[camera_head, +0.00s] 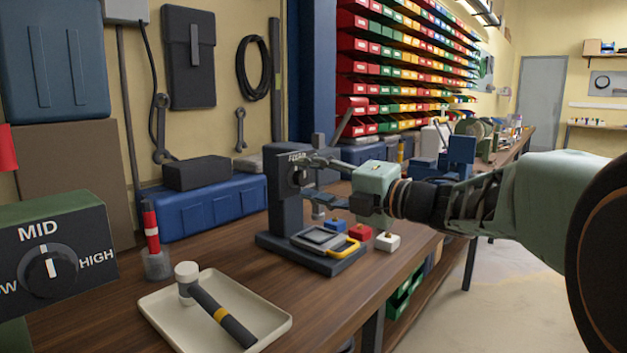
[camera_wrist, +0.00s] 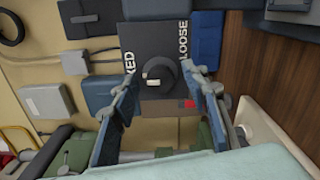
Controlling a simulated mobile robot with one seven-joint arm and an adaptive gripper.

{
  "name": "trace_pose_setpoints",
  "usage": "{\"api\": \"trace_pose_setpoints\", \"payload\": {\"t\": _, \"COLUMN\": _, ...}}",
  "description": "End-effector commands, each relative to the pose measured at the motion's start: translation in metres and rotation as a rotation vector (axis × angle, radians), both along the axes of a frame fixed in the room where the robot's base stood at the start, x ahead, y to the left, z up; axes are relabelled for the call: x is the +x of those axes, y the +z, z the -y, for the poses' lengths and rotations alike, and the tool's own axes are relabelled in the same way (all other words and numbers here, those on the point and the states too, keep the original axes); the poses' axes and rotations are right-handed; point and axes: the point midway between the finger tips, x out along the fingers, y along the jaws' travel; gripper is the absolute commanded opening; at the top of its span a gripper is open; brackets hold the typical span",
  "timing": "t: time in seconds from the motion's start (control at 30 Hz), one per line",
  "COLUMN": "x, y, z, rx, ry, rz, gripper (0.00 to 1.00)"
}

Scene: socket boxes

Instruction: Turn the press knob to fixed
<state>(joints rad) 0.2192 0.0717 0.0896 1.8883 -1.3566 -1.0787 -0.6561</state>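The press (camera_head: 284,205) stands upright on the bench, its dark base reaching forward. Its round black knob (camera_wrist: 170,72) is on the dark front plate (camera_wrist: 146,42), between lettering ending "XED" on the left and "LOOSE" on the right in the wrist view. A pale mark shows on the knob's left part; its exact aim is hard to tell. My gripper (camera_head: 310,177) reaches in from the right at the plate. In the wrist view my gripper (camera_wrist: 161,70) is open, one finger on each side of the knob, with gaps visible. In the head view the fingers partly hide the knob.
A grey plate and yellow handle (camera_head: 345,250) sit on the press base. Small blue, red (camera_head: 360,232) and white (camera_head: 387,242) blocks stand beside it. A tray (camera_head: 270,318) with a hammer lies in front. A MID/HIGH dial box (camera_head: 75,230) is at left.

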Motion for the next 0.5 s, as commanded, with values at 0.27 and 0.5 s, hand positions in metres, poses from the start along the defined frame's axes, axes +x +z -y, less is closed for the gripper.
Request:
{"api": "trace_pose_setpoints", "payload": {"t": 0.27, "x": -0.006, "y": 0.000, "z": 0.009, "rx": 0.000, "ry": -0.003, "rz": -0.001, "gripper": 0.42}}
{"api": "trace_pose_setpoints", "payload": {"t": 0.5, "x": -0.035, "y": 0.001, "z": 0.047, "rx": 0.000, "ry": -0.004, "rz": 0.001, "gripper": 0.42}}
